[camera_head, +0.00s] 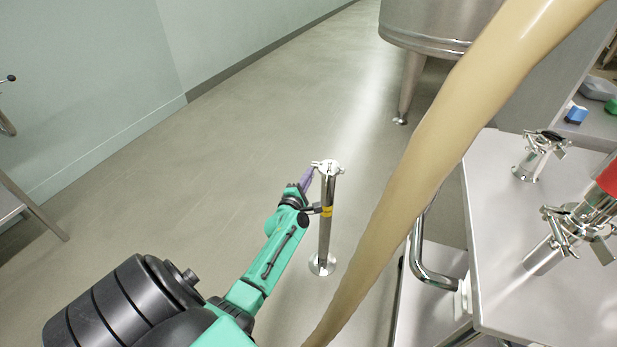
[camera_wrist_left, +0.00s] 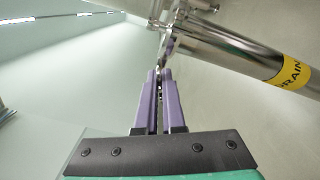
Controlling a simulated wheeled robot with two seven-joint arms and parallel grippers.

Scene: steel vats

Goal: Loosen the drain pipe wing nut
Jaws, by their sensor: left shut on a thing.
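The drain pipe (camera_head: 326,222) is an upright steel tube with a yellow band, standing on a round floor flange. A clamp (camera_head: 328,167) with a wing nut sits at its top. My left gripper (camera_head: 309,178) reaches the clamp's left side from the lower left. In the left wrist view the drain pipe (camera_wrist_left: 240,55) carries a yellow DRAIN label, and the purple fingers of my left gripper (camera_wrist_left: 160,72) are close together at the clamp's edge. They are shut on a small metal part, apparently the wing nut, mostly hidden between the tips. My right gripper is not in view.
A thick beige hose (camera_head: 430,160) crosses in front, right of the pipe. A steel cart (camera_head: 540,240) with clamped pipe fittings stands at the right. A steel vat (camera_head: 430,25) is behind. The floor left of the pipe is clear.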

